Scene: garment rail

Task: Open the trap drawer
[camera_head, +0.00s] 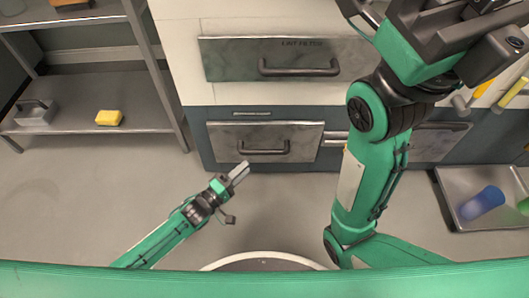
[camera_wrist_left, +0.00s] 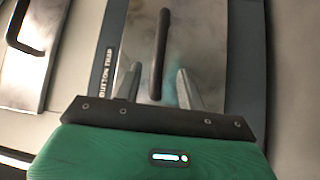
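The trap drawer (camera_head: 225,138) is the lower grey metal front with a dark bar handle (camera_head: 262,152), and it looks shut. In the left wrist view its front (camera_wrist_left: 185,45) carries the handle (camera_wrist_left: 160,40), beside a label reading "BUTTON TRAP" (camera_wrist_left: 105,75). My left gripper (camera_head: 241,171) is just below the handle's left end in the head view. Its fingers are apart and empty in the left wrist view (camera_wrist_left: 160,88), with the handle's near end showing between them. I cannot tell the remaining depth gap. My right arm rises on the right; its fingertips are not clear.
Above is another drawer (camera_head: 225,60) labelled "LINT FILTER", with its own handle. A metal shelf (camera_head: 80,100) with a yellow sponge (camera_head: 108,117) stands left. A tray (camera_head: 460,185) with a blue item (camera_head: 482,203) lies right. The floor before the trap drawer is clear.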

